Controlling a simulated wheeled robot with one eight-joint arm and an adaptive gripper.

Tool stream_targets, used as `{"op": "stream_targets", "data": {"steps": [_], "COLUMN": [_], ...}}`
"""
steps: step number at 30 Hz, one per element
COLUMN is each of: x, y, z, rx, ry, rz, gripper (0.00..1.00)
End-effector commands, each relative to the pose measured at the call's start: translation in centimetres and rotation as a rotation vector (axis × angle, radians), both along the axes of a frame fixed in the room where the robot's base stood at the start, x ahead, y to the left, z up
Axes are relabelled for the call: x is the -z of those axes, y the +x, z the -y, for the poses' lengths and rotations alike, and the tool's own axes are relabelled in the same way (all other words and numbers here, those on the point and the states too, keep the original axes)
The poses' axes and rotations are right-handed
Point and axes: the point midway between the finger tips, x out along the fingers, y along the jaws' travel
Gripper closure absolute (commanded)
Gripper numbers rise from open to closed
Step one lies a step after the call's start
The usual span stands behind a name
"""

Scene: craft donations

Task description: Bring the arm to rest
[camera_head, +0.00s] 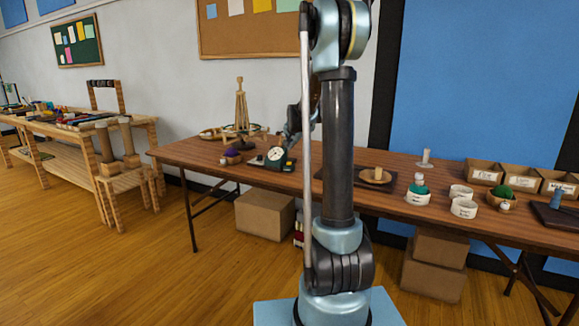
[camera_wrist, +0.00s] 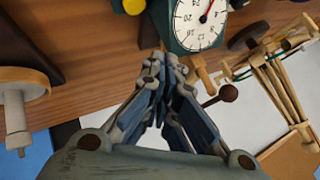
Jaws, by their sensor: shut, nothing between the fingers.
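My arm (camera_head: 338,150) stands upright in the middle of the head view and hides part of the table behind it. In the wrist view my gripper (camera_wrist: 165,65) is shut and empty. Its fingers meet just below a dark dial scale (camera_wrist: 198,40) with a white face, and I cannot tell whether they touch it. In the head view the dial scale (camera_head: 277,157) sits on the table left of my arm's column. The gripper's fingers are not clear in the head view; only a grey part of my arm's far end shows above the scale.
A long brown table (camera_head: 205,157) runs behind my arm. It bears a wooden easel (camera_head: 241,108), white tubs (camera_head: 463,207) and labelled boxes (camera_head: 484,173). Cardboard boxes (camera_head: 265,213) stand underneath. A wooden bench (camera_head: 60,130) is at the left. The floor (camera_head: 120,270) at front left is clear.

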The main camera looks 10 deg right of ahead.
Motion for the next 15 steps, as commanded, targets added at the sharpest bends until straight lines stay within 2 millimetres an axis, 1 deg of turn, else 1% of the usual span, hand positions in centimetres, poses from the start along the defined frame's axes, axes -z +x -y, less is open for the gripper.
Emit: {"op": "stream_targets", "data": {"steps": [3, 5, 8, 11, 15], "x": [0.0, -0.1, -0.5, -1.0, -1.5], "y": [-0.2, -0.7, -2.4, -5.4, -10.2], "z": [0.0, 0.0, -0.1, -0.1, -0.2], "rx": [-0.001, -0.006, -0.022, -0.051, -0.101], "ry": [-0.001, -0.005, -0.022, -0.049, -0.092], "rz": [-0.001, -0.006, -0.023, -0.053, -0.103], "gripper": [1.0, 1.0, 1.0, 1.0, 1.0]}}
